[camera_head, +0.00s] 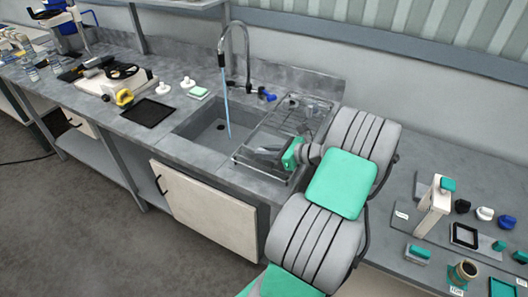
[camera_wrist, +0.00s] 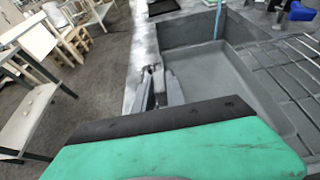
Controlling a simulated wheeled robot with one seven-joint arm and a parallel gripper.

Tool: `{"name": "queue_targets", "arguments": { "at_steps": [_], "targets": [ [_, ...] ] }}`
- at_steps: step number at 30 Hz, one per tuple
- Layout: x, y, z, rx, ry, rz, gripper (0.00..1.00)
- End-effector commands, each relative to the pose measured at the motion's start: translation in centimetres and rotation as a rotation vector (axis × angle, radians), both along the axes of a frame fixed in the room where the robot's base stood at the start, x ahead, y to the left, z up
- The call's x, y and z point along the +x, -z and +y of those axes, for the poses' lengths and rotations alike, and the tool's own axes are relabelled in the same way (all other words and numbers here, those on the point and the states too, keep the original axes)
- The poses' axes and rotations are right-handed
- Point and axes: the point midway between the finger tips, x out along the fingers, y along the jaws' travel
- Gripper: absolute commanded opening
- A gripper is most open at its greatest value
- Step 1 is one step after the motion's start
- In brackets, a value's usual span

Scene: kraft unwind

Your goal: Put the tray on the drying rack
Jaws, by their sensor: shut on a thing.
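A flat black tray (camera_head: 148,112) lies on the counter to the left of the sink; part of a dark flat thing also shows at the top of the wrist view. The wire drying rack (camera_head: 246,162) stands at the right of the sink, and its bars show at the right in the wrist view (camera_wrist: 285,75). My gripper (camera_head: 259,153) is over the front part of the rack in the head view, well apart from the black tray. In the wrist view my gripper (camera_wrist: 157,78) has its fingers close together; what they hold is too small or hidden to tell.
The sink (camera_head: 215,130) has a tall faucet (camera_head: 247,55) with a blue stream falling into it. White knobs (camera_head: 188,82) and a yellow-topped item (camera_head: 124,97) are near the tray. Several small items crowd the right counter (camera_head: 400,185). Wooden stools (camera_wrist: 70,40) stand on the floor.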

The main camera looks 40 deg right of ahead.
Motion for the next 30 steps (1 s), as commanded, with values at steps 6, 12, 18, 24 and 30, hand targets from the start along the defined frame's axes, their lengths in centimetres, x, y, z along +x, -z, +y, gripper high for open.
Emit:
{"name": "queue_targets", "arguments": {
  "at_steps": [6, 12, 18, 24, 30],
  "targets": [
    [0.0, 0.1, 0.0, 0.001, 0.0, 0.0, 0.3],
    [0.0, 0.1, 0.0, 0.001, 0.0, 0.0, 0.38],
    [-0.1, -0.2, 0.0, -0.001, 0.001, 0.0, 0.38],
    [-3.5, -1.4, -1.4, -0.002, 0.007, 0.0, 0.38],
    [-8.0, -3.5, -2.9, -0.001, 0.004, 0.001, 0.38]
  ]
}}
